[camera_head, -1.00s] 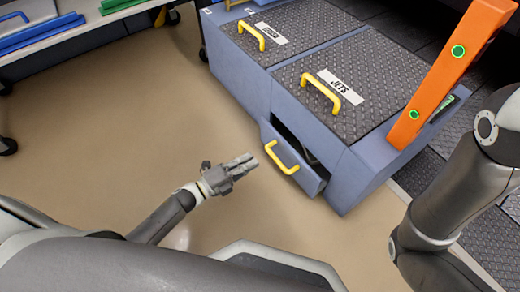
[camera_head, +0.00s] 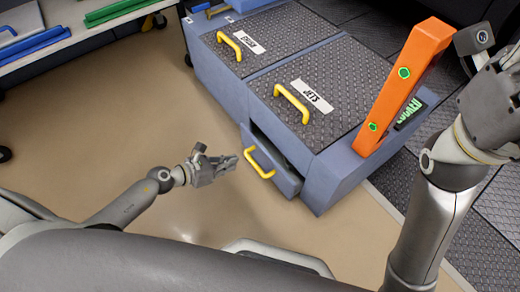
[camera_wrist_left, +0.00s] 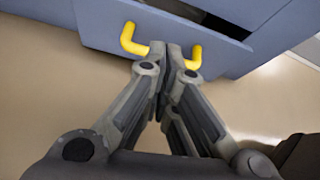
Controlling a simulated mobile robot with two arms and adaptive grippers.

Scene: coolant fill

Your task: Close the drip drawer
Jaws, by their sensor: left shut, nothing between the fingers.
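The drip drawer (camera_head: 287,184) is a small blue drawer low in the front of the blue cabinet, with a yellow handle (camera_head: 261,164). It stands partly open, with a dark gap behind its front. My left gripper (camera_head: 232,162) is shut and empty, just left of the handle in the head view. In the left wrist view its closed fingertips (camera_wrist_left: 172,50) overlap the middle of the yellow handle (camera_wrist_left: 131,40), hiding part of it; I cannot tell whether they touch. The drawer front (camera_wrist_left: 95,25) spans the top there. My right gripper (camera_head: 495,105) is at the right edge, its fingertips unclear.
The blue cabinet (camera_head: 330,180) has dark textured lids with yellow handles, one labelled JETS (camera_head: 312,96). An orange post (camera_head: 405,85) stands on its right side. A workbench (camera_head: 75,40) is at upper left.

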